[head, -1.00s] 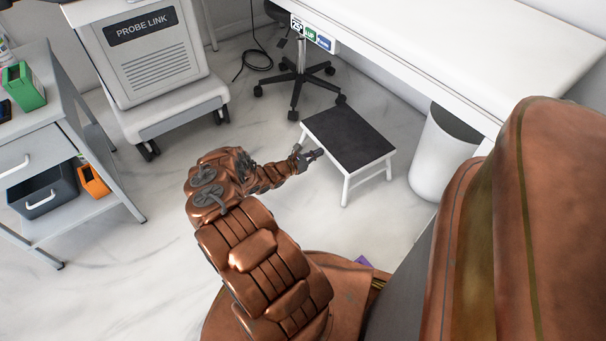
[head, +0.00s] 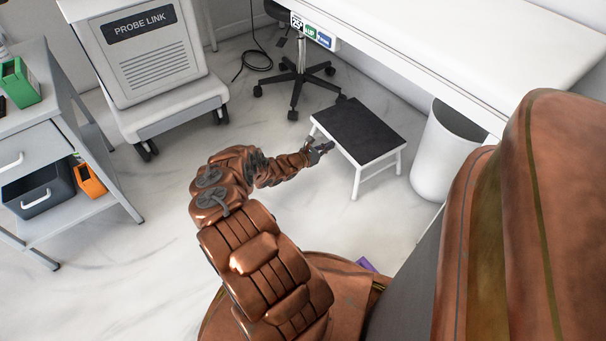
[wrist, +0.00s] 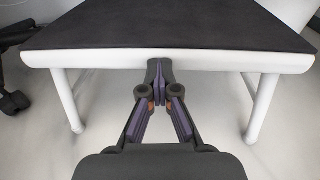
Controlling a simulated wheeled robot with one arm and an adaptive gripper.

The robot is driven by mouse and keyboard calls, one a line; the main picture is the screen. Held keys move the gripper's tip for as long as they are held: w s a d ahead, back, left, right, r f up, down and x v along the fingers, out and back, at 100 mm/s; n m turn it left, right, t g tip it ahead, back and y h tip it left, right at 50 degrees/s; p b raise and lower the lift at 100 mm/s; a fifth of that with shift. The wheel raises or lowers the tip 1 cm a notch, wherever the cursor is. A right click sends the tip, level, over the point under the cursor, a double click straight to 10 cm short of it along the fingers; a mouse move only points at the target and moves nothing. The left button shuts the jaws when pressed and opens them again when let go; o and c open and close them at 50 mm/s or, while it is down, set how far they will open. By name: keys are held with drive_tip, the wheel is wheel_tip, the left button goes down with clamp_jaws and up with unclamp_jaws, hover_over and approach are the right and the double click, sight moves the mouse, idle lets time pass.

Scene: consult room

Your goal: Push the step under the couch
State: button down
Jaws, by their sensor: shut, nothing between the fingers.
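The step (head: 362,131) is a low white stool with a black top, standing upright on the floor in front of the couch. The couch (head: 480,62) is a long white bench across the upper right of the head view. In the wrist view the step's white front edge (wrist: 170,60) and two front legs show close up. My gripper (head: 325,149) is shut and empty, at the near left edge of the step. In the wrist view its fingertips (wrist: 160,72) are at the middle of that edge and appear to touch it.
A wheeled chair base (head: 298,80) stands beyond the step, left of the couch's end. A white bin (head: 440,155) stands right of the step, by the couch. A probe cart (head: 150,60) and a grey trolley (head: 60,130) are at the left. The floor between is clear.

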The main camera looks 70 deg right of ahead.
sight(340, 140)
drive_tip(key=shift+b+x, duration=1)
drive_tip(key=shift+x, duration=0.95)
drive_tip(key=shift+s+d+r+b, duration=0.25)
drive_tip(key=shift+s+d+b, duration=0.15)
drive_tip(key=shift+s+d, duration=0.25)
drive_tip(key=p+v, duration=0.2)
drive_tip(key=v, duration=0.4)
drive_tip(key=shift+w+f+p, duration=0.25)
drive_tip(key=shift+f+p, duration=0.05)
drive_tip(key=shift+f, duration=0.05)
